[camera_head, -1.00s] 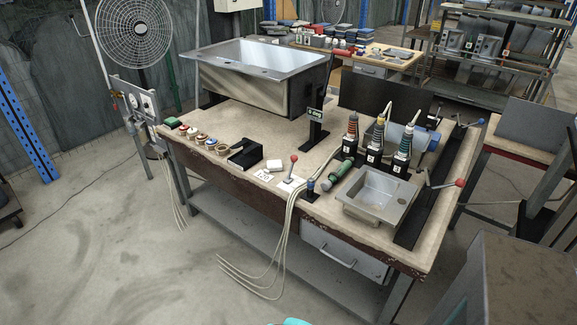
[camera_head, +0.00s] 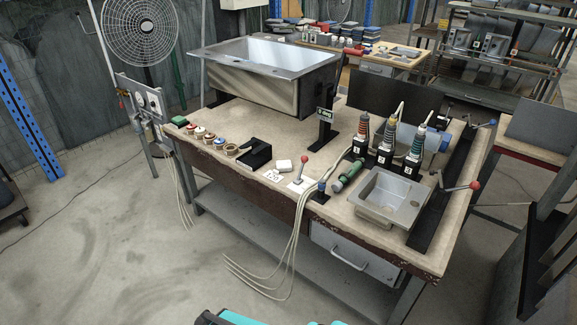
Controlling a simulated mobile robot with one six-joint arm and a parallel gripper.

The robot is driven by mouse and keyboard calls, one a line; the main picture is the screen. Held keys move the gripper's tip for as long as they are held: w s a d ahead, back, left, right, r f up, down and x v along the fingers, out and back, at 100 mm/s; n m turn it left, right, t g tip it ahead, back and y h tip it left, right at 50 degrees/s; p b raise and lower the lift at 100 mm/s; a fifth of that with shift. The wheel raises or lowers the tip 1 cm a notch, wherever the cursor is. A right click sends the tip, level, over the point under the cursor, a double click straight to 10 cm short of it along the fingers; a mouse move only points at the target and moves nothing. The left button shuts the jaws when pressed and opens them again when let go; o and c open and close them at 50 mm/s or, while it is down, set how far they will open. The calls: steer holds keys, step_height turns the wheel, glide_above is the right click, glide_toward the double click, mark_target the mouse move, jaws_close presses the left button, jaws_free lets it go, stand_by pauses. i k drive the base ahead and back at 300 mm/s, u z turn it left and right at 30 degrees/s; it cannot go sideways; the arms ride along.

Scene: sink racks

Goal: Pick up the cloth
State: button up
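I cannot pick out a cloth with certainty in the head view. A small white block-like item (camera_head: 283,166) lies on the front of the workbench (camera_head: 292,139), too small to tell what it is. Stacks of flat, folded-looking items (camera_head: 391,29) sit on a table at the back, too far to identify. My gripper is not in view; only a teal and black part of my own body shows at the bottom edge.
The workbench carries a large metal sink (camera_head: 270,80), a small steel basin (camera_head: 388,198), upright corded tools (camera_head: 385,150) and a lever (camera_head: 302,168). Cables (camera_head: 285,245) hang off its front. A fan (camera_head: 140,32) stands left. The floor (camera_head: 110,245) at left is clear.

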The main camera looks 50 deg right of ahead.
mark_target(282, 165)
steer(key=u, duration=0.05)
steer(key=i, duration=1)
steer(key=z, duration=0.05)
